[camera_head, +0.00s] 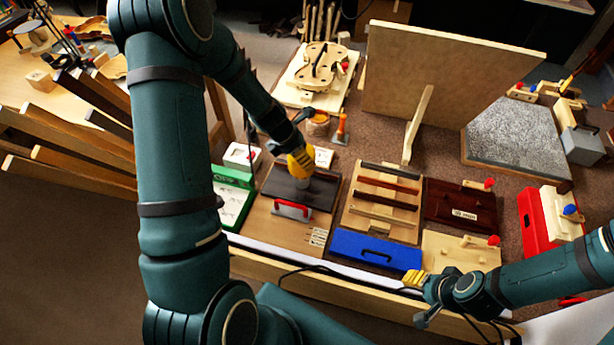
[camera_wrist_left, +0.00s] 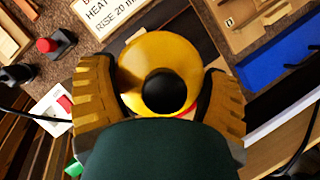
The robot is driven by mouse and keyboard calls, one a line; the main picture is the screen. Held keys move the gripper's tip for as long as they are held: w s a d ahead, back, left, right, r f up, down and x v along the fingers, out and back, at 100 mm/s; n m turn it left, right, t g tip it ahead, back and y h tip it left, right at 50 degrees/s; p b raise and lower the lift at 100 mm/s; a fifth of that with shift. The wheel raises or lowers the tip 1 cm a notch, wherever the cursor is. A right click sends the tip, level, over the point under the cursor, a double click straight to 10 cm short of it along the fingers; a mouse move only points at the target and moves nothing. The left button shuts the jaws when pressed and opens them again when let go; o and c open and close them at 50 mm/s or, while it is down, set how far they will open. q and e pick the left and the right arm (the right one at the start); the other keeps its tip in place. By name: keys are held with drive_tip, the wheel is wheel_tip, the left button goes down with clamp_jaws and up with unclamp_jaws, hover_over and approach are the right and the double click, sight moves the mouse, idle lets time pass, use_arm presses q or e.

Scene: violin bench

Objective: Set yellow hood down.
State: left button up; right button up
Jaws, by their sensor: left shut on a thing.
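The yellow hood (camera_wrist_left: 158,58), round with a black knob on top, sits between the two yellow fingers of my left gripper (camera_wrist_left: 160,92) in the left wrist view. The gripper is shut on it. In the head view my left gripper (camera_head: 300,160) is over the dark plate (camera_head: 284,188) at the left of the bench. There the hood is hard to tell from the yellow fingers, and whether it touches the plate cannot be told. My right gripper (camera_head: 416,280) is at the bench's front edge, away from the hood; its opening is unclear.
A red-handled tool (camera_head: 292,210) lies just in front of the dark plate. A green box (camera_head: 233,195) stands left of it, a wooden rack (camera_head: 381,205) right. A blue case (camera_head: 375,249) lies near the front edge. A violin body (camera_head: 318,68) lies at the back.

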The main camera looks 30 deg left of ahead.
use_arm(q)
wheel_tip(320, 180, down, 5)
drive_tip(key=shift+a+r+b, duration=0.1)
drive_tip(key=shift+r+b, duration=0.1)
drive_tip(key=shift+b, duration=0.4)
use_arm(e)
drive_tip(key=shift+s+a+f, duration=0.15)
drive_tip(key=shift+f, duration=0.7)
use_arm(q)
drive_tip(key=shift+f+b, duration=0.5)
drive_tip(key=shift+f, duration=1.55)
use_arm(e)
drive_tip(key=shift+s+f, duration=0.15)
drive_tip(key=shift+f, duration=0.35)
use_arm(q)
drive_tip(key=shift+r, duration=0.1)
drive_tip(key=o, duration=1.1)
use_arm(e)
drive_tip(key=shift+f, duration=0.1)
